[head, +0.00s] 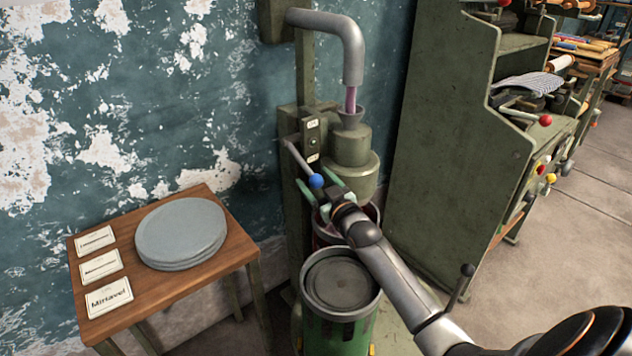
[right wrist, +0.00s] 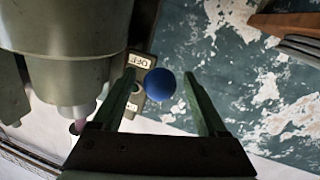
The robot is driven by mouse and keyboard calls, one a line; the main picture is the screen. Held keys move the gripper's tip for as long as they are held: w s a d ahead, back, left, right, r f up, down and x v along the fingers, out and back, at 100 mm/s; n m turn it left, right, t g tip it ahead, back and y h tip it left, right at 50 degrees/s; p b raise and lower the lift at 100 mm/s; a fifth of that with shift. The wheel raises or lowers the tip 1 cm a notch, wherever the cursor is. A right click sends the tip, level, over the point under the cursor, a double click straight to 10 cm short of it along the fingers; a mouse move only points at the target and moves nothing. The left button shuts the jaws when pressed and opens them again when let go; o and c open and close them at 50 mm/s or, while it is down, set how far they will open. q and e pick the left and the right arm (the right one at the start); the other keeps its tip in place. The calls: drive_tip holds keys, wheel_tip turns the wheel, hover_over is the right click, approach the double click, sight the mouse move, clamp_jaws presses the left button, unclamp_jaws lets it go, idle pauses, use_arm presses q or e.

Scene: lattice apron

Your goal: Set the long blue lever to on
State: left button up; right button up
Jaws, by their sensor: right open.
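The long lever has a grey rod and a blue ball knob (head: 316,181). Its rod (head: 298,160) slopes down from the switch plate (head: 312,137) toward me, with the ball below the lower label. The upper label is small and seems to read ON; the lower one reads OFF in the right wrist view (right wrist: 139,61). My right gripper (head: 322,190) is open at the knob. In the right wrist view, the blue ball (right wrist: 160,83) appears between the two green fingers (right wrist: 160,92), with gaps on both sides. Contact is not visible. My left gripper is not in view.
A green machine (head: 351,146) with a grey pipe (head: 352,50) stands beside the lever. Below are a red-rimmed container and a lidded green drum (head: 340,290). A wooden table (head: 190,278) with grey discs (head: 182,230) and cards is left; a green cabinet (head: 430,130) is right.

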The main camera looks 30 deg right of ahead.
drive_tip(key=shift+c, duration=0.3)
clamp_jaws()
idle(0.3)
idle(0.8)
